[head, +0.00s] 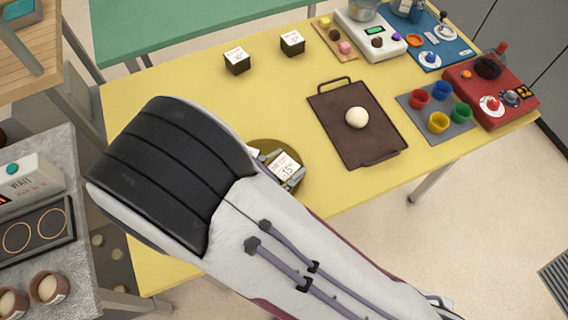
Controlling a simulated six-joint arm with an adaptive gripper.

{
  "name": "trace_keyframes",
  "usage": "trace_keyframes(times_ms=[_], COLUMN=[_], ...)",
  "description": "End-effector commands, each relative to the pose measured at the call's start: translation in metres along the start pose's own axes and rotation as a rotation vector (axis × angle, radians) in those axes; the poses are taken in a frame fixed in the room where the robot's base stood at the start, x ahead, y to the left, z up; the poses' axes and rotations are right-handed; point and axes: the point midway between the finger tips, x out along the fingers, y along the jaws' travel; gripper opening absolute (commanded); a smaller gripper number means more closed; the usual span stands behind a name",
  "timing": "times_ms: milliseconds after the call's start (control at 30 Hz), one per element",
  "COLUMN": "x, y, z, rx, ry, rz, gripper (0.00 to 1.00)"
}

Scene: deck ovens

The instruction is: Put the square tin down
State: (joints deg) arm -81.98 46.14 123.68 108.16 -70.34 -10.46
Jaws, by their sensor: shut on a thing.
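A small square tin (285,165) with a white label, its print partly readable, shows past the edge of my arm in the head view. My gripper (272,160) is mostly hidden by my arm; grey parts of it show close around the tin, and it is shut on it. The tin is over a round olive-brown mat or plate (276,143) on the yellow table. I cannot tell whether the tin touches it. Two other dark square tins with white labels, a left one (237,61) and a right one (292,43), stand apart at the back of the table.
A brown tray (335,112) with a pale dough ball (357,118) lies to the right. Coloured cups stand on a grey mat (462,124) beyond it, near a red device (515,95) and a white scale (371,38). The yellow table (180,85) is clear at its back left.

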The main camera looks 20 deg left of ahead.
Motion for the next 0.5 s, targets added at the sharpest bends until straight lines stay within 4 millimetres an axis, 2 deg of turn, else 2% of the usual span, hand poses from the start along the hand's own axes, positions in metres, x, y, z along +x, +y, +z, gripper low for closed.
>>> trace_keyframes(times_ms=[33, 67, 100, 500], x=[0.0004, 0.0003, 0.0003, 0.0000], y=[-0.0001, -0.0001, -0.0001, -0.0001], z=[0.0008, 0.0008, 0.0007, 0.0000], rx=[0.000, 0.000, 0.000, 0.000], ry=[0.001, 0.000, 0.000, 0.000], rz=[0.000, 0.000, 0.000, 0.000], gripper=[0.14, 0.49, 0.58, 0.58])
